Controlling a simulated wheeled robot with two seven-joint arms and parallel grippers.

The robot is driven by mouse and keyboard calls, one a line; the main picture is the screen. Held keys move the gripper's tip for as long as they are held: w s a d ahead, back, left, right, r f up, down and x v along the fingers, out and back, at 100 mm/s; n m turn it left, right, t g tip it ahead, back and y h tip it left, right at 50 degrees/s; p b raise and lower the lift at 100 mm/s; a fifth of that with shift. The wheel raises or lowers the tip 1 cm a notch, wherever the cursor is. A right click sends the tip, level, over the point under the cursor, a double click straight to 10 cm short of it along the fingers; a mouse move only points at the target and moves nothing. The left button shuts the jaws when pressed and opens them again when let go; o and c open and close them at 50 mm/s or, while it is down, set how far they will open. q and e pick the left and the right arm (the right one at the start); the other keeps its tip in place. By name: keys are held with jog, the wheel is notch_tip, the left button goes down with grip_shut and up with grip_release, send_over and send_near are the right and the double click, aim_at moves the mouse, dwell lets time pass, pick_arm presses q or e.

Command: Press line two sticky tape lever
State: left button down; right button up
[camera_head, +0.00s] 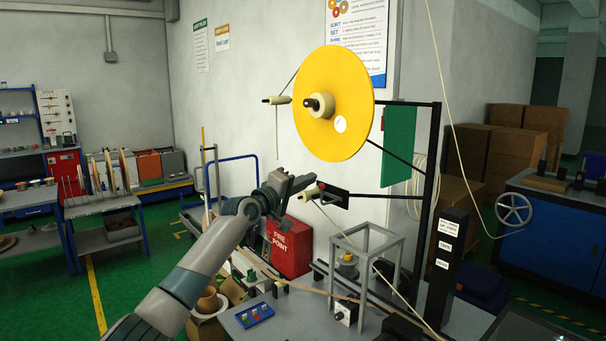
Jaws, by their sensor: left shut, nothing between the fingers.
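A large yellow reel disc (335,103) with a cream hub hangs on a dark frame (434,170) in the middle of the view. My left gripper (307,183) is shut and empty, just left of this bar and next to the roller. I cannot tell whether it touches either one. Which part is the sticky tape lever is not clear. My right gripper is not in view.
A red fire point box (290,246) stands behind my left arm. A grey open frame (367,262) and a dark labelled post (446,262) stand on the bench. A tray of coloured pieces (254,314) lies at the bench's front left. A pale strand crosses the bench.

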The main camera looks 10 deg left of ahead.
pick_arm(q)
jog(key=shift+s+d+f+p, duration=0.4)
jog(key=shift+s+d+p, duration=0.1)
jog(key=shift+s+d, duration=0.15)
jog(key=shift+a, duration=0.1)
